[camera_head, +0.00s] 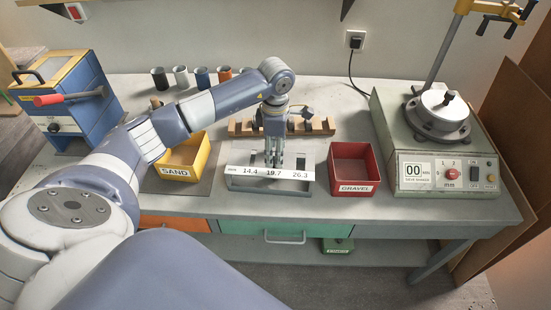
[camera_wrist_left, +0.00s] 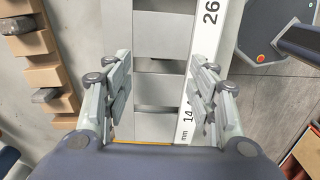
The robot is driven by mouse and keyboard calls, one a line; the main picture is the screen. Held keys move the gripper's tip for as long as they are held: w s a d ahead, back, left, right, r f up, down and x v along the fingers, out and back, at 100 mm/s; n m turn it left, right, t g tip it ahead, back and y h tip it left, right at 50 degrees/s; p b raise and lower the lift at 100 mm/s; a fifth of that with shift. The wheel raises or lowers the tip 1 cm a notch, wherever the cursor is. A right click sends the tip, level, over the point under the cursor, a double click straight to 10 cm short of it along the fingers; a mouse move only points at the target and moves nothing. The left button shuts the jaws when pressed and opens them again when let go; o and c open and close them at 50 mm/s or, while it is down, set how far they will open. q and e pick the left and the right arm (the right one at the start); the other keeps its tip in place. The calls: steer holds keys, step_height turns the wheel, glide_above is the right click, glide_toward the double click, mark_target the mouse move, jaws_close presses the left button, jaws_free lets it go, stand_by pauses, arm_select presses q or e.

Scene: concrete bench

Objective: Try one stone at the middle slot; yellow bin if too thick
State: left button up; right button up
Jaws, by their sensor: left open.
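My left gripper (camera_head: 274,163) is over the slot gauge (camera_head: 240,183), a grey metal block whose white strip reads 14.4, 19.7 and 26.3. In the left wrist view its fingers (camera_wrist_left: 164,95) stand wide apart above the gauge (camera_wrist_left: 160,52), with no stone visible between them. The gripper partly hides the gauge slots in the head view. Several dark and grey stones sit in a wooden rack (camera_head: 240,129) behind the gauge. Grey stones (camera_wrist_left: 45,95) also show in the left wrist view. The yellow bin (camera_head: 176,173), marked SAND, stands left of the gauge. My right gripper is out of view.
A red bin (camera_head: 354,188) marked GRAVEL stands right of the gauge. A sieve shaker (camera_head: 440,135) stands at the right end and a blue machine (camera_head: 68,95) at the left. Several cups (camera_head: 202,77) line the back. Clear bench lies between rack and shaker.

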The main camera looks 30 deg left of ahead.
arm_select(q)
step_height(320, 180, up, 12)
stand_by(0.6)
stand_by(0.5)
